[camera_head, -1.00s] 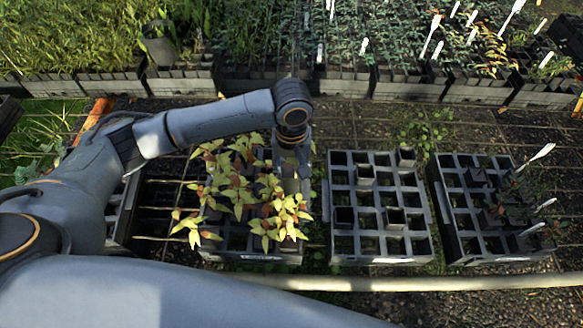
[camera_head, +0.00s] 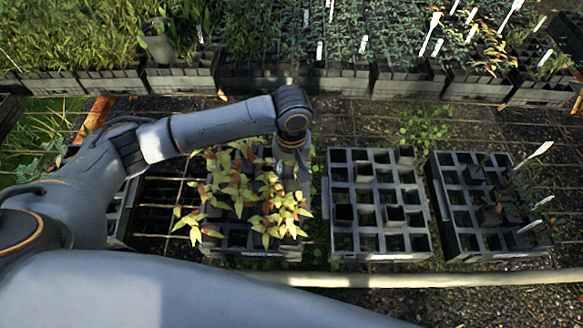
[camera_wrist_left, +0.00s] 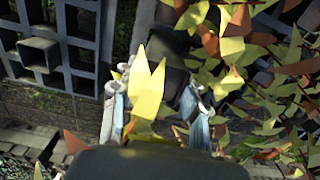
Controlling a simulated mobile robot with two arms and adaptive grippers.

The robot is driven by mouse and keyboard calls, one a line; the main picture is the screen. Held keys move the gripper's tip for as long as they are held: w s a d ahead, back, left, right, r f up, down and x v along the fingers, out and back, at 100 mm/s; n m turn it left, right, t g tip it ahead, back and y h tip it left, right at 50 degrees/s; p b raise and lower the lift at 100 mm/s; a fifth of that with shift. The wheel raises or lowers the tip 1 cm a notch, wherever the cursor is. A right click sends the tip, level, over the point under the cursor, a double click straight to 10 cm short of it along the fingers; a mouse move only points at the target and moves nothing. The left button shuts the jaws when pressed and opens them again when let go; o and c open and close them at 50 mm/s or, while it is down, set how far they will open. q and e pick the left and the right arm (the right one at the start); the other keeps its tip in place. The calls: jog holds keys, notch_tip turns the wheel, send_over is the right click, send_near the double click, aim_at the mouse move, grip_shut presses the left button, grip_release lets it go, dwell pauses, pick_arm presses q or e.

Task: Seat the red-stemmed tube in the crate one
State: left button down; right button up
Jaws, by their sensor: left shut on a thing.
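My left gripper (camera_head: 290,162) is at the right edge of the left crate (camera_head: 222,253), among plants with yellow and red-brown leaves (camera_head: 245,190). In the left wrist view its two fingers (camera_wrist_left: 152,105) are closed around a dark tube (camera_wrist_left: 176,86), partly covered by yellow leaves (camera_wrist_left: 150,88). The stem of that tube's plant is hidden, so I cannot tell its colour. The middle crate (camera_head: 380,257) has mostly empty cells, with a few dark tubes in it. My right gripper is not in view.
The right crate (camera_head: 482,257) holds several tubes with thin plants and white labels. A pale pipe (camera_head: 400,283) runs along the front. Dense rows of potted plants (camera_head: 400,75) line the back. A narrow gap separates the left and middle crates.

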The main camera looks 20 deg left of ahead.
pick_arm(q)
jog(key=shift+f, duration=0.9)
jog(key=shift+f+b, duration=0.75)
jog(key=shift+f, duration=2.3)
jog(key=shift+f+p, duration=0.25)
jog(key=shift+p, duration=0.1)
jog(key=c, duration=0.6)
grip_release()
jog(key=shift+f, duration=0.1)
notch_tip(320, 180, up, 12)
jog(key=shift+r, duration=0.1)
